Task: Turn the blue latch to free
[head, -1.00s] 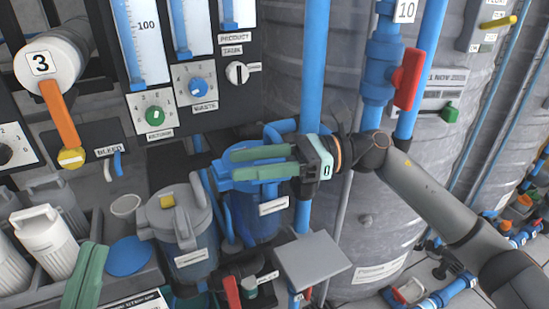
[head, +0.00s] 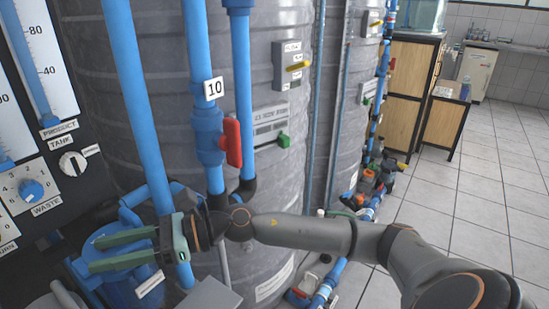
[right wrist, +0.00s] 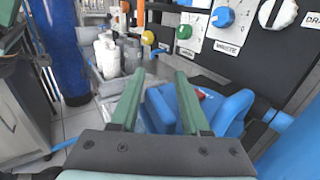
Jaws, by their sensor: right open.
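A blue housing (head: 128,290) with a blue lid stands at the lower left of the head view, partly hidden by my right gripper. In the right wrist view its blue top parts (right wrist: 232,108) lie below and between the green fingers, with a small red piece among them. I cannot tell which blue part is the latch. My right gripper (head: 90,256) is open, its two fingers apart and pointing left over the lid. It also shows open in the right wrist view (right wrist: 160,78). I cannot tell whether it touches the housing. My left gripper is not in view.
A vertical blue pipe (head: 143,100) rises just beside my right gripper. A red valve handle (head: 233,142) is on another pipe before the grey tank (head: 275,190). The panel's blue knob (head: 31,190) is at the left. White canisters (right wrist: 107,55) stand beyond the fingers. Tiled floor is clear at the right.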

